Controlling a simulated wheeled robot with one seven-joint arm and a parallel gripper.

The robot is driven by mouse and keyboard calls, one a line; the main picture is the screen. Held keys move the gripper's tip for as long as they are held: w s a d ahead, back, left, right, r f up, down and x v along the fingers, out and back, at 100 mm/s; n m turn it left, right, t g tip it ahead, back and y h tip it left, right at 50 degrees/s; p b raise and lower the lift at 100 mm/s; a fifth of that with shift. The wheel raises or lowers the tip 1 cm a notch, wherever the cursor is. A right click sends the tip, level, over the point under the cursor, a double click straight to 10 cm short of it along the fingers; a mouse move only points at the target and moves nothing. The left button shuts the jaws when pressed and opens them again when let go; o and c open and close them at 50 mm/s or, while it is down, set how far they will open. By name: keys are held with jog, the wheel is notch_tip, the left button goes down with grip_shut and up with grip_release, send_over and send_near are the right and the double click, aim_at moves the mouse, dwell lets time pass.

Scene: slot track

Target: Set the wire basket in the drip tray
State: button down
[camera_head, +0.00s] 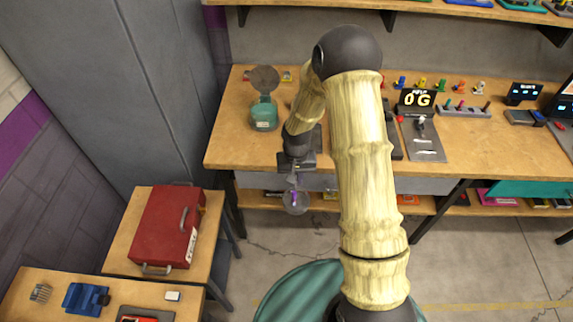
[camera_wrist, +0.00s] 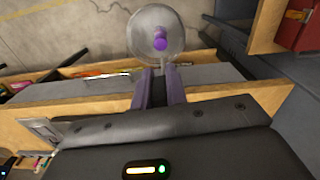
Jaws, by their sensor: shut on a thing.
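My gripper (camera_head: 294,178) hangs in front of the workbench's front edge. In the wrist view its two fingers (camera_wrist: 158,78) are shut on the short handle of a round, see-through grey basket (camera_wrist: 143,30). I take this for the wire basket; a purple piece (camera_wrist: 160,40) shows at its middle. In the head view the basket (camera_head: 303,203) hangs below the fingertips, over the floor side of the bench. I cannot pick out the drip tray for certain. A dark flat plate (camera_head: 318,136) lies on the bench, partly hidden behind my arm.
A green device with a round raised lid (camera_head: 264,112) stands at the bench's left. Controls, a score display (camera_head: 418,98) and small figures stand to the right. A red case (camera_head: 168,228) lies on a low table. A shelf with coloured items runs under the bench (camera_head: 230,150).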

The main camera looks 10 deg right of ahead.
jog(key=shift+n, duration=0.5)
jog(key=d+f, duration=0.1)
jog(key=f, duration=0.1)
jog(key=s+d+f, duration=0.1)
jog(key=f, duration=0.1)
jog(key=s+d+f, duration=0.1)
jog(key=d+f, duration=0.1)
jog(key=shift+d+f, duration=0.1)
jog(key=shift+f, duration=0.2)
